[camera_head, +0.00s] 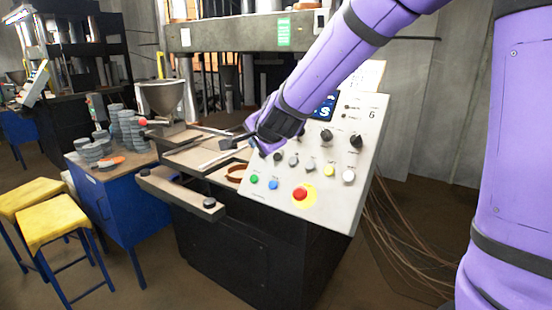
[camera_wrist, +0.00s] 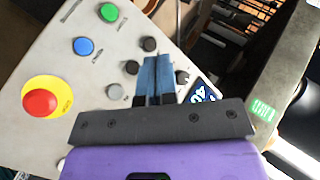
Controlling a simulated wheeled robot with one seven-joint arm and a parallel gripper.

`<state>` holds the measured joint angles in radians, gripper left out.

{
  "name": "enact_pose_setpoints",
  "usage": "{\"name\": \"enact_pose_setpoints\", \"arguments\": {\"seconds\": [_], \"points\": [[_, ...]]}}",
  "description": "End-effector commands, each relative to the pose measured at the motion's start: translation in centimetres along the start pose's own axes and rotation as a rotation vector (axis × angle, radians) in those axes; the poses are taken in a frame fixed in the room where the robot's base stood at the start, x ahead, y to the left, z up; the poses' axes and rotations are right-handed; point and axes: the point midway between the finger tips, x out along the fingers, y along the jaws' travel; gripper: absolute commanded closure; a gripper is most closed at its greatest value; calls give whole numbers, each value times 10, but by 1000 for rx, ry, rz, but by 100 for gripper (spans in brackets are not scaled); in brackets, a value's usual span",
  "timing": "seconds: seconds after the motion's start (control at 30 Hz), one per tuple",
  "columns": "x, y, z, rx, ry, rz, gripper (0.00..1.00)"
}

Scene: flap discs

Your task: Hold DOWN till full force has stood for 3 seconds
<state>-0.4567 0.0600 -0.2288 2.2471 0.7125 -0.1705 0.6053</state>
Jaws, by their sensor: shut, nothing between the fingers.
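The slanted grey control panel (camera_head: 325,195) stands at the front of the press and carries the buttons. A green button (camera_head: 254,178), a blue button (camera_head: 273,184) and a red stop button on yellow (camera_head: 300,194) are low on it. Black buttons (camera_wrist: 149,44) and a grey button (camera_wrist: 115,92) sit in a row above. I cannot read which one is DOWN. My gripper (camera_wrist: 157,60) is shut and empty, its blue fingertips beside the black buttons in the wrist view. Contact with a button cannot be told. In the head view it hides the panel's upper left part.
A blue display (camera_wrist: 203,92) and black knobs (camera_head: 355,141) are on the upper panel. A metal funnel (camera_head: 162,98) stands left of the press. Stacks of grey discs (camera_head: 127,127) lie on a blue table (camera_head: 118,184). Yellow stools (camera_head: 50,225) stand at left. Cables hang at right.

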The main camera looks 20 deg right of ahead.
Motion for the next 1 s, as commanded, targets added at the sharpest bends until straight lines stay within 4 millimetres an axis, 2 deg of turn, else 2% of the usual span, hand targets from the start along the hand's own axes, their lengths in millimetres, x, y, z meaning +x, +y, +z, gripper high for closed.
{"name": "enact_pose_setpoints", "arguments": {"seconds": [0.1,0.57,1.0], "points": [[6,0,0,15,14,-2,100],[8,1,-1,19,17,-1,100],[31,19,-19,18,18,2,100]]}}
